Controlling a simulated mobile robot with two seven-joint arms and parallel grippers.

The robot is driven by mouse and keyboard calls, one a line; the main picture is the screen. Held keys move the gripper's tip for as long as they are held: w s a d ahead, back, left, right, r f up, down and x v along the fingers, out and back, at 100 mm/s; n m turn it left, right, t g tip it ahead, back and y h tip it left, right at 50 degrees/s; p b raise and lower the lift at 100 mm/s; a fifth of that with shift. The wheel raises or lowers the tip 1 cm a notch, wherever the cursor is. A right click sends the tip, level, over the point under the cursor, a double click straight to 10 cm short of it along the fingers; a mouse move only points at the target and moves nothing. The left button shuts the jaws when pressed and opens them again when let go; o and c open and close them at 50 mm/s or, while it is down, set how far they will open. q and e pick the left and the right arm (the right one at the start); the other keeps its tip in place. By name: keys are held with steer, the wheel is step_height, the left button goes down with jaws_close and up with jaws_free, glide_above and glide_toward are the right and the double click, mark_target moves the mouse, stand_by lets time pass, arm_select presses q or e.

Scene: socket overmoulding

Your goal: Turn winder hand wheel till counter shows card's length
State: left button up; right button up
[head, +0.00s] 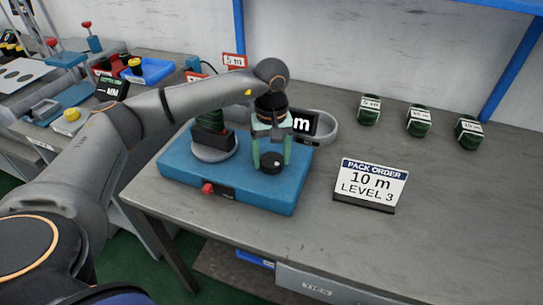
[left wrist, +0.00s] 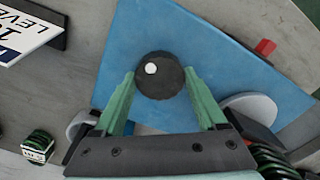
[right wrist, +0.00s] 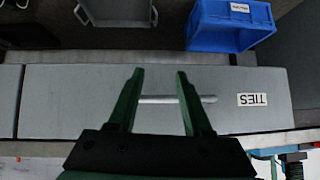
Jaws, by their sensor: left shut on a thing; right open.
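The winder has a blue base (head: 230,190) on the bench. Its black hand wheel (head: 272,168) also shows in the left wrist view (left wrist: 160,82), with a white dot at its upper left. My left gripper (head: 271,160) points down and is shut on the hand wheel, one finger on each side. The counter display (head: 302,124) is partly covered by my gripper; only "m" can be read. The card (head: 370,184) reads "PACK ORDER 10 m LEVEL 3". My right gripper (right wrist: 160,72) is open and empty, away from the winder.
A dark green coil (head: 209,121) sits at the winder's left. Three labelled coils (head: 418,121) stand at the back right. A red knob (head: 208,188) is on the base's front. Below my right gripper are a "TIES" drawer (right wrist: 70,100) and a blue bin (right wrist: 228,28).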

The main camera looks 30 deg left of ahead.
mark_target(271, 160)
arm_select(q)
steer(key=o, duration=1.3)
arm_select(e)
steer(key=shift+s+f, duration=0.15)
arm_select(q)
step_height(271, 160, up, 13)
steer(key=shift+f+p, duration=0.2)
steer(key=shift+p, duration=0.1)
arm_select(e)
steer(key=shift+s+d, duration=0.15)
steer(key=shift+d, duration=0.15)
arm_select(q)
steer(key=shift+s, duration=0.1)
